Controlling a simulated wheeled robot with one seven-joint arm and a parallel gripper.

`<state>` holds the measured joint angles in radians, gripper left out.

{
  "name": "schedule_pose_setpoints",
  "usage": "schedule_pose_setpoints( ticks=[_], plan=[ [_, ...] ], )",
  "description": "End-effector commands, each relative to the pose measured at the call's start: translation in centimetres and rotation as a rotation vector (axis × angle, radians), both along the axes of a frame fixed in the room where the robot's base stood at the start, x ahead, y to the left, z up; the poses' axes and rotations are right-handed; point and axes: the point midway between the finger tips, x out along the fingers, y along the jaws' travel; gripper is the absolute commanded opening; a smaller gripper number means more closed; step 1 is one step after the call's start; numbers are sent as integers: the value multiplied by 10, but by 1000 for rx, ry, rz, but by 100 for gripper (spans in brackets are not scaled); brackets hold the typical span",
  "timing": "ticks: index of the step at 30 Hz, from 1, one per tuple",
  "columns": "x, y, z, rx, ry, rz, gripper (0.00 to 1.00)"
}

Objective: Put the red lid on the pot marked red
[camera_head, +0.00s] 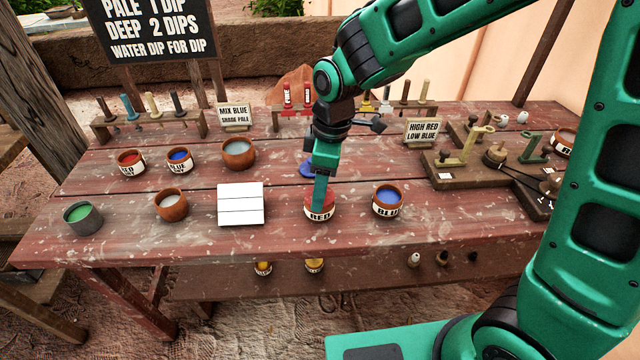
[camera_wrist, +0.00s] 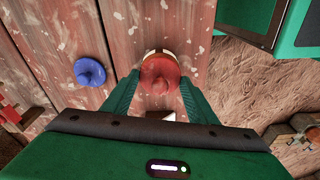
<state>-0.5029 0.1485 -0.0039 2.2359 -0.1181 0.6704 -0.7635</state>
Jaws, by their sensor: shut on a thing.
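My gripper (camera_head: 320,198) points down over the pot marked RED (camera_head: 320,214) near the front edge of the table. I cannot tell whether the lid is fully seated. A blue lid (camera_wrist: 90,72) lies on the table nearby; it is partly hidden by my gripper in the head view (camera_head: 306,169).
The pot marked BLUE (camera_head: 388,203) stands open just right of it. A white tile block (camera_head: 241,205) lies to the left. Small red (camera_head: 131,163) and blue (camera_head: 179,160) pots and clay bowls stand further left. A wooden lever stand (camera_head: 480,172) fills the right.

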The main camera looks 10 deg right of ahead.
Motion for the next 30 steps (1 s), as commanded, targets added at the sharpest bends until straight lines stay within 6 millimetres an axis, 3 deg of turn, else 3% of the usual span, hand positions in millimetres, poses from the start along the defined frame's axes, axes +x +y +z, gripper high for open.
schedule_pose_setpoints(
  ticks=[11,12,14,20,23,30],
  plan=[
    [0,0,-2,0,0,0,31],
    [0,0,-2,0,0,0,62],
    [0,0,-2,0,0,0,75],
    [0,0,-2,0,0,0,75],
    [0,0,-2,0,0,0,93],
    [0,0,-2,0,0,0,93]
  ],
)
